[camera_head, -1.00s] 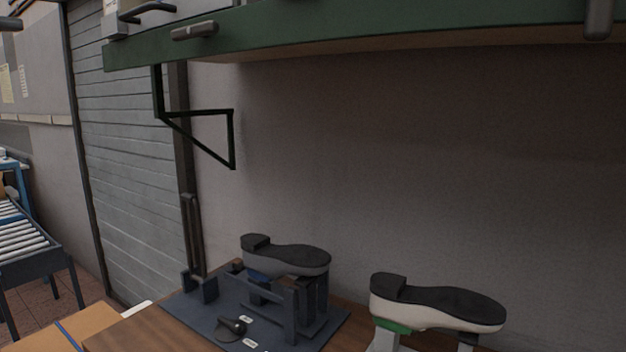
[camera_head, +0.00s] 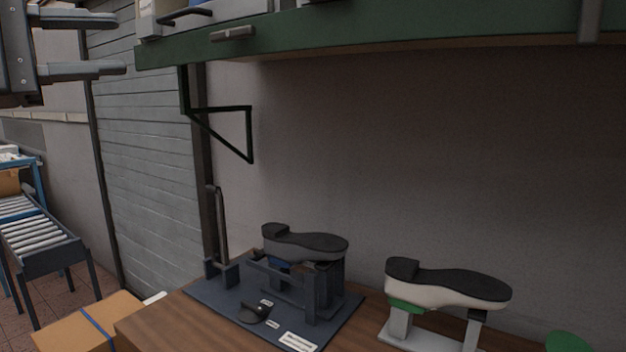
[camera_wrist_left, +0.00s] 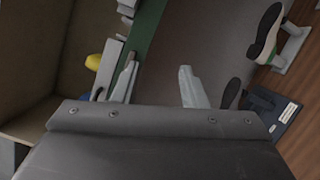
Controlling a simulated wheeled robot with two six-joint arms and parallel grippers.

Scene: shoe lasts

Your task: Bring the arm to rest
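My left gripper (camera_head: 108,43) is at the top left of the head view, raised in front of the grey shutter and left of the green shelf. Its two fingers are apart with nothing between them. In the left wrist view the fingers (camera_wrist_left: 160,78) are also spread and empty. My right gripper is not in view.
A green shelf (camera_head: 330,45) runs across the top. Below, a wooden bench (camera_head: 175,325) bears a dark fixture (camera_head: 225,300) with an upturned shoe (camera_head: 305,243) and a second upturned shoe (camera_head: 450,285) on a stand. A roller conveyor (camera_head: 35,235) and cardboard box (camera_head: 90,320) are left.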

